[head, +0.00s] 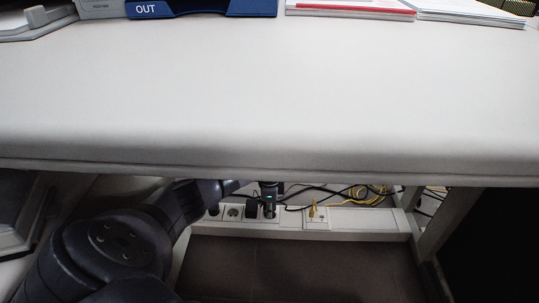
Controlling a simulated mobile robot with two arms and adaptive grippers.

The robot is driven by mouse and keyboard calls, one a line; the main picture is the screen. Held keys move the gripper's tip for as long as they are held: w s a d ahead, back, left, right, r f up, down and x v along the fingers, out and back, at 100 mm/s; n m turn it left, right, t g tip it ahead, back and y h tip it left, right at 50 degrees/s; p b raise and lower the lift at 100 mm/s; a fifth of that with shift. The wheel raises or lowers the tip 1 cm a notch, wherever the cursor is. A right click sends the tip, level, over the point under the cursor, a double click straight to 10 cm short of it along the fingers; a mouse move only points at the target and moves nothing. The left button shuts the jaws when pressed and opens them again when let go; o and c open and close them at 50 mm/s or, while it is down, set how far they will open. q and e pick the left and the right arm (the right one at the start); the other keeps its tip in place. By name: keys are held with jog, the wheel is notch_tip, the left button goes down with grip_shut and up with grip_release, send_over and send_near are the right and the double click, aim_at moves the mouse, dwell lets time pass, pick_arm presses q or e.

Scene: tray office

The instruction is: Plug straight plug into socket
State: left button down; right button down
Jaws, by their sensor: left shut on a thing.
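My left arm reaches in from the left under the desk. My left gripper (269,197) is small and dark in this view, pointing down over the socket strip, and shut on what looks like the straight plug. The plug is mostly hidden by the fingers and cannot be told apart from them. The white socket strip (366,221) runs along the back below the desk. A round, empty socket (233,212) shows to the left of the gripper. Whether the held plug touches a socket cannot be told. My right gripper is not in view.
A black adapter (252,206) sits on the strip just left of the gripper. Black and yellow cables (362,195) lie to the right, near a network outlet (315,213). The desk top (270,90) overhangs all this; a blue tray (200,8) and papers (350,10) stand at its back.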

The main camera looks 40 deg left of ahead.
pick_arm(q)
jog(key=shift+f, duration=0.1)
dwell(0.7)
jog(key=c, duration=1.3)
grip_release()
jog(key=shift+c, duration=0.2)
notch_tip(320, 180, up, 12)
